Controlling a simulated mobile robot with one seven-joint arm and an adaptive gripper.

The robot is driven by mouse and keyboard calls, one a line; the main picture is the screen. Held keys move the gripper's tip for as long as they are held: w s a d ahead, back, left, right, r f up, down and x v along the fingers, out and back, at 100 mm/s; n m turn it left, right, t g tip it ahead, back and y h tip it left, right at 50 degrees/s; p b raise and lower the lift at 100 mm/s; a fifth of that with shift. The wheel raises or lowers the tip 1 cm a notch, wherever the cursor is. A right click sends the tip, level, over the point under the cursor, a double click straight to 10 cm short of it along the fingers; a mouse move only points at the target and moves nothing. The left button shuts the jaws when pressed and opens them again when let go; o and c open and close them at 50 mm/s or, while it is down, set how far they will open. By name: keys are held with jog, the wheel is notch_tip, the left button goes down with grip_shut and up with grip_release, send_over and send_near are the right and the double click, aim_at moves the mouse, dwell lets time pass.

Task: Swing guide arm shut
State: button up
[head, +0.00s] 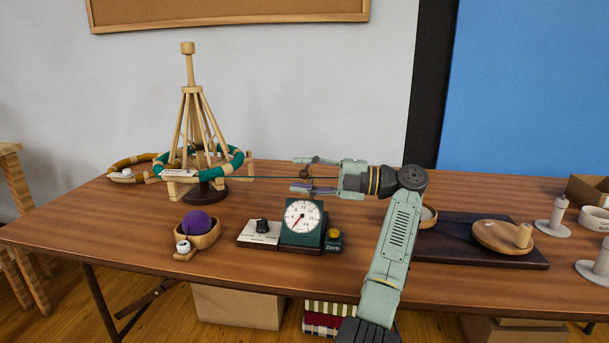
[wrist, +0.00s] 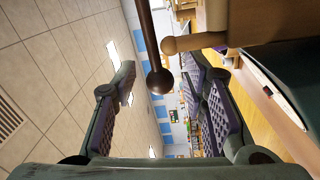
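The dark rod with a brown ball end (wrist: 158,81) shows between the fingers in the wrist view, and I take it for the guide arm. Its brown ball (head: 304,174) also shows in the head view, behind the dial counter. My gripper (head: 300,174) points left above the table, its fingers spread on either side of the ball. In the wrist view my gripper (wrist: 165,90) is open, with space between each finger and the ball. The rod's pivot is hidden. A pale wooden knob (wrist: 178,44) shows beside the rod.
A wooden swift (head: 195,115) with green yarn stands at the left; a thin green strand runs from it towards my gripper. A dial counter (head: 304,216), a switch box (head: 262,232) and a bowl with purple yarn (head: 197,226) stand in front. A dark board (head: 465,243) lies at right.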

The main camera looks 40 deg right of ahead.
jog(key=v, duration=0.7)
jog(key=shift+s+d, duration=0.15)
jog(key=shift+s, duration=0.05)
jog(key=shift+f, duration=0.1)
dwell(0.4)
